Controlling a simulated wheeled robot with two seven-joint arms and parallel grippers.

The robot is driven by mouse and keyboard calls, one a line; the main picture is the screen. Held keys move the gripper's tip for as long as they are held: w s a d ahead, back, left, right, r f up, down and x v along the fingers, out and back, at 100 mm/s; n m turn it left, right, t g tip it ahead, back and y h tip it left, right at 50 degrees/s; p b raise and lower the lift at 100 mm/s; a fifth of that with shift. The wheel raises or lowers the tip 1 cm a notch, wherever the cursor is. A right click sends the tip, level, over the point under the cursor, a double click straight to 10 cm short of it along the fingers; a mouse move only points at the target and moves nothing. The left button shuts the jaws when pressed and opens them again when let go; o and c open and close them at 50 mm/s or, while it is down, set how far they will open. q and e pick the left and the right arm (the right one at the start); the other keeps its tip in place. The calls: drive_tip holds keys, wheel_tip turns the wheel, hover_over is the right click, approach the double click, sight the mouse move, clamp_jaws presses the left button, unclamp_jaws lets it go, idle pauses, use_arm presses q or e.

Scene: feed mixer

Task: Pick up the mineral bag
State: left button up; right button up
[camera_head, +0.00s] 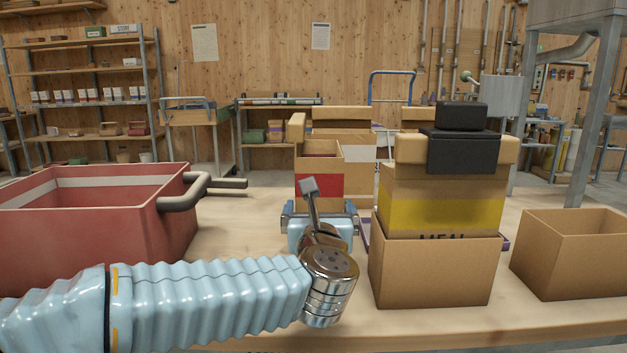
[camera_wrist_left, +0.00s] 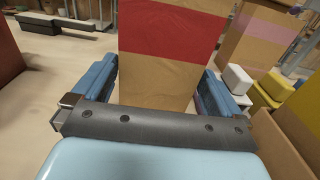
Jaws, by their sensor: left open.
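A tan paper bag with a red band (camera_head: 318,185) stands upright on the table in front of my left gripper (camera_head: 320,222). No name on it is readable, so I cannot tell for sure that it is the mineral bag. In the left wrist view the bag (camera_wrist_left: 165,82) stands between the two blue fingers of the left gripper (camera_wrist_left: 160,88). The fingers are open, one on each side, with small gaps showing. My left wrist and gripper partly hide the bag's lower part in the head view. My right gripper is not in view.
A yellow-banded MEAL bag (camera_head: 440,206) with a black piece on top stands in a cardboard box (camera_head: 436,275), close right of the gripper. An open box (camera_head: 575,262) stands farther right. A red bin (camera_head: 95,225) with a projecting handle is at left. More bags stand behind.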

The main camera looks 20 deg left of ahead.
use_arm(q)
drive_tip(key=p+x, duration=0.1)
drive_tip(key=x, duration=0.5)
drive_tip(key=shift+w+f, duration=0.1)
drive_tip(key=shift+w, duration=0.05)
drive_tip(key=c, duration=1.7)
drive_tip(key=shift+r, duration=0.2)
